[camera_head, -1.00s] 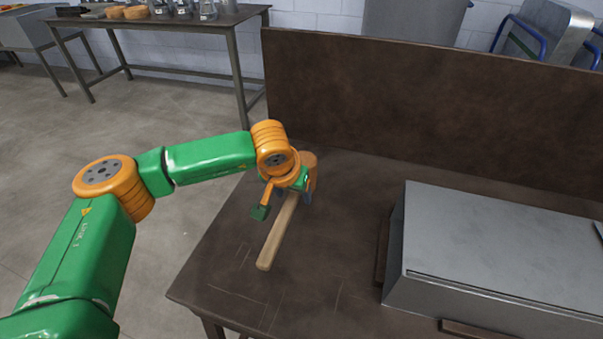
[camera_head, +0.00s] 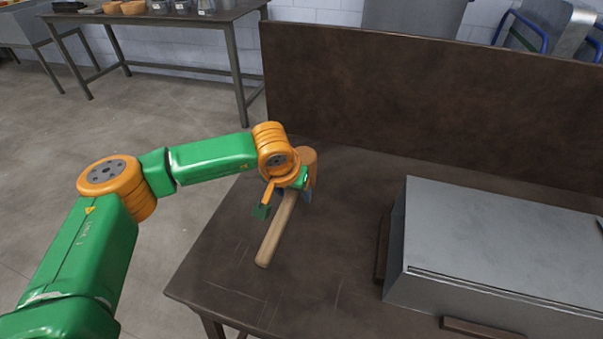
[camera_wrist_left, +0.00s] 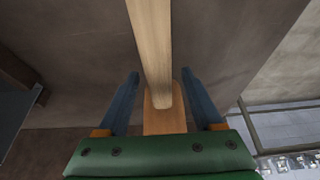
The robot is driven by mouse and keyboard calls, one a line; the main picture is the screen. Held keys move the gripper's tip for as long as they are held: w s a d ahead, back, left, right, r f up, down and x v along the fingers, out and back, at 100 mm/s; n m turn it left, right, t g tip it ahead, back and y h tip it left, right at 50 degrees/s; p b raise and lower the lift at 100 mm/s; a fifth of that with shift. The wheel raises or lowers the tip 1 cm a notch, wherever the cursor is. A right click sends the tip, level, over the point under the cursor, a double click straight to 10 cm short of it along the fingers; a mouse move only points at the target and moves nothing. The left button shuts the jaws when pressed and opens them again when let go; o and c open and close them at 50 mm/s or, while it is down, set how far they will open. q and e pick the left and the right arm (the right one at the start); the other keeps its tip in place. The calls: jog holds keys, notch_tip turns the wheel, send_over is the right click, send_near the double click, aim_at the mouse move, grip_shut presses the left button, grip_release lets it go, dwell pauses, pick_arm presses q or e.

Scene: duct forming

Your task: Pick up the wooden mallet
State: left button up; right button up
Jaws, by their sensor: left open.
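The wooden mallet lies on the dark brown workbench, its pale handle (camera_head: 274,236) pointing toward the front and its head (camera_head: 309,158) at the far end, partly hidden by my left wrist. My left gripper (camera_head: 306,192) is over the mallet near the head. In the left wrist view, the open blue fingers of my left gripper (camera_wrist_left: 162,86) stand on either side of the handle (camera_wrist_left: 151,45), with gaps showing at both sides. The mallet head (camera_wrist_left: 165,119) shows between them, nearer the green palm. My right gripper is not in view.
A grey metal box (camera_head: 500,245) stands on the workbench (camera_head: 225,255) to the right. A tall brown back panel (camera_head: 420,110) closes the far side. The bench front, left of the box, is clear. Another table (camera_head: 170,30) stands behind left.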

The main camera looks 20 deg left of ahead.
pick_arm(q)
jog(key=shift+c, duration=0.2)
grip_shut()
dwell(1.2)
